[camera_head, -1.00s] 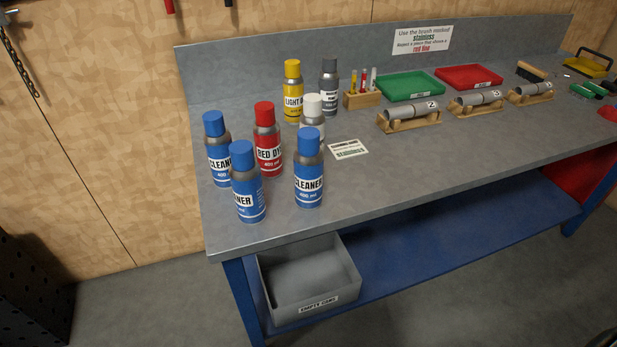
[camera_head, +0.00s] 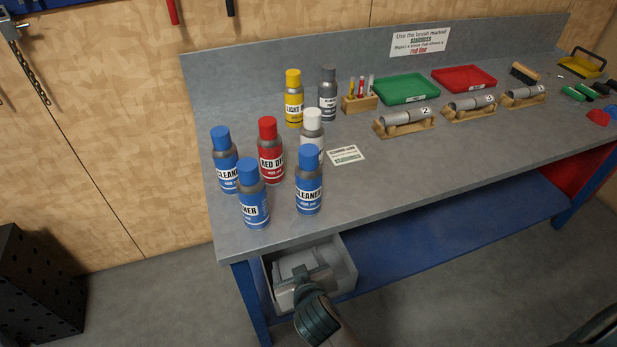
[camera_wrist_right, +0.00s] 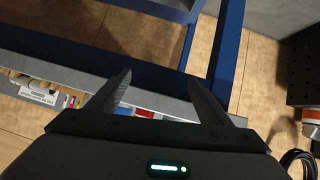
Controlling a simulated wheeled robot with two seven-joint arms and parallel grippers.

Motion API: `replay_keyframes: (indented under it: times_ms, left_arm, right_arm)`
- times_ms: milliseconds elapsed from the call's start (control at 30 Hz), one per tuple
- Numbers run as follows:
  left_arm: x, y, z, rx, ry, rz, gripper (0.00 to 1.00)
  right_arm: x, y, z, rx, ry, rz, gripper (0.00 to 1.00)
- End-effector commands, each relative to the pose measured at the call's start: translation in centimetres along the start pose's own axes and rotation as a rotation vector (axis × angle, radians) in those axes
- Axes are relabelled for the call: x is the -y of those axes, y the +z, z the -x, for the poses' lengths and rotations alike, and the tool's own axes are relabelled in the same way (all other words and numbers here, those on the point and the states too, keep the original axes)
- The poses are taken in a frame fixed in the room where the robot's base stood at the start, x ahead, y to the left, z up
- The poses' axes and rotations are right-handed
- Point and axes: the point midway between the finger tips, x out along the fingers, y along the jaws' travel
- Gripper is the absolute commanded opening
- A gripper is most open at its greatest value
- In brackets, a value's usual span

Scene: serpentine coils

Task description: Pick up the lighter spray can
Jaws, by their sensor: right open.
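Three blue-capped cleaner cans stand upright at the bench's left end: one at the back left (camera_head: 226,165), one in front (camera_head: 253,200) and one to the right (camera_head: 309,185). A red can (camera_head: 270,155) stands among them. Behind are a white-capped can (camera_head: 312,130), a yellow can (camera_head: 294,100) and a grey can (camera_head: 327,95). Which is lighter by weight cannot be seen. My right gripper (camera_head: 300,277) is below the bench top, in front of or over the grey bin. In the right wrist view it (camera_wrist_right: 160,90) is open and empty. My left gripper is not in view.
The grey bin (camera_head: 348,262) sits on the blue lower shelf (camera_head: 430,225). The bench's front edge (camera_head: 400,205) lies between my right gripper and the cans. A card (camera_head: 346,155), wooden stands with metal tubes, and green (camera_head: 408,88) and red (camera_head: 465,78) trays lie farther right.

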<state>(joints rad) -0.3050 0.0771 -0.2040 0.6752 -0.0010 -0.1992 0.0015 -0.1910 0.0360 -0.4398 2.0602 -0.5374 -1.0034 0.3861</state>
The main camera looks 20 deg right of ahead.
Motion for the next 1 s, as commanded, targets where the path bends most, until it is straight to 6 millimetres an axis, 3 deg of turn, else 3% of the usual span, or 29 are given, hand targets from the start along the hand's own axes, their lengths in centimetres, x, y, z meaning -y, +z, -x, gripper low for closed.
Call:
replay_keyframes:
  times_ms: [33, 100, 200, 333, 533, 1000]
  left_arm:
    - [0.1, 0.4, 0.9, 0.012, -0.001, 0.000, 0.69]
    - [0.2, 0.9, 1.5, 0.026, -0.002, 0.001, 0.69]
    - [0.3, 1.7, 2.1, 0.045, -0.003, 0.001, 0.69]
    - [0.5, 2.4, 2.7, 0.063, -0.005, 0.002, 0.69]
    - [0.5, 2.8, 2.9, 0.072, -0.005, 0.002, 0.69]
    - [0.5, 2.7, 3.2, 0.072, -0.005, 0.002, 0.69]
  right_arm:
    - [-0.9, -3.4, 2.1, -0.036, 0.020, -0.030, 0.73]
    - [-2.1, -6.5, 4.5, -0.072, 0.049, -0.072, 0.73]
    - [-3.8, -10.2, 7.7, -0.118, 0.085, -0.134, 0.73]
    - [-5.5, -13.2, 11.0, -0.161, 0.116, -0.201, 0.73]
    - [-6.5, -14.6, 12.7, -0.183, 0.133, -0.242, 0.73]
    - [-6.6, -14.7, 11.9, -0.182, 0.135, -0.237, 0.73]
